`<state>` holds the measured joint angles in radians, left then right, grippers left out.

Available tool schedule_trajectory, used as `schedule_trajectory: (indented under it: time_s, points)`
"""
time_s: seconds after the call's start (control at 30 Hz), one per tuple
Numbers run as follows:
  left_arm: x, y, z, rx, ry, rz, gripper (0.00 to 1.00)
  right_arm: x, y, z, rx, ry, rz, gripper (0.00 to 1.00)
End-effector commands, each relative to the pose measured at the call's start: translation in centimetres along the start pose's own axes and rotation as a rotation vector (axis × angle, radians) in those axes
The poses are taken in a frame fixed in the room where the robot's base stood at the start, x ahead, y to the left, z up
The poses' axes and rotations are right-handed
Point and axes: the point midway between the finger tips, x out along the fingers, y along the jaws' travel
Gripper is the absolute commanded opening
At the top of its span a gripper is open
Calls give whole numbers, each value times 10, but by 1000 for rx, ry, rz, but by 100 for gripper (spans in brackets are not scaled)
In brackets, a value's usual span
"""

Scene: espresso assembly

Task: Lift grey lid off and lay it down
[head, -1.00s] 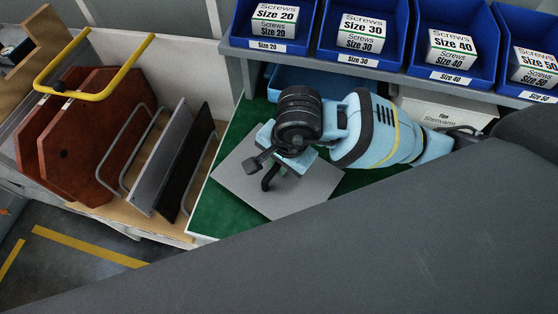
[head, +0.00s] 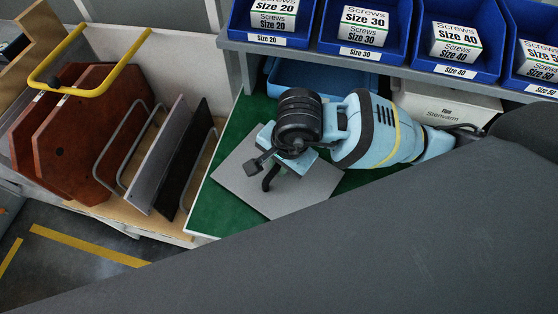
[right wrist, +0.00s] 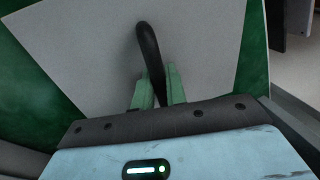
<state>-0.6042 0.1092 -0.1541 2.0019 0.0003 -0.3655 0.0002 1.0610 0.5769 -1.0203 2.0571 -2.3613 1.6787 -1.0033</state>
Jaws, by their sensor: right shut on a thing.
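The grey lid (head: 305,192) is a flat, pale grey square plate with a black curved handle (head: 268,181). It is over the green table top (head: 208,212) in the head view and also fills much of the right wrist view (right wrist: 90,55). My right gripper (head: 278,170) is over the lid, shut on the handle. In the right wrist view its green fingers (right wrist: 160,86) close on the lower part of the handle (right wrist: 148,42). I cannot tell if the lid touches what is beneath it. My left gripper is not in view.
Blue screw bins (head: 362,22) stand on a shelf behind my arm. A blue tray (head: 320,78) and a white box (head: 450,102) are under it. At left, a wooden rack holds red-brown boards (head: 85,135) and grey and black plates (head: 165,155). Green table shows left of the lid.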

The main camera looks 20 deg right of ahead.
Motion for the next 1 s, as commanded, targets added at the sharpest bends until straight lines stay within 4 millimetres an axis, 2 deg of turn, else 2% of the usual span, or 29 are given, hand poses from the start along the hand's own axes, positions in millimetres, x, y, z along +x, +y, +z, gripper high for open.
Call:
schedule_trajectory:
  time_s: [0.2,0.23,0.4,0.73,1.0]
  points:
    - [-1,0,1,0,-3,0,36,0,0,0,0,0,-1,0]
    - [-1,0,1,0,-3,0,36,0,0,0,0,0,-1,18]
    - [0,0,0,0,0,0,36,0,0,0,0,0,-1,39]
    - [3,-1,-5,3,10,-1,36,0,1,0,0,0,2,39]
    - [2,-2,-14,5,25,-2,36,-43,-1,-1,-2,2,-5,39]
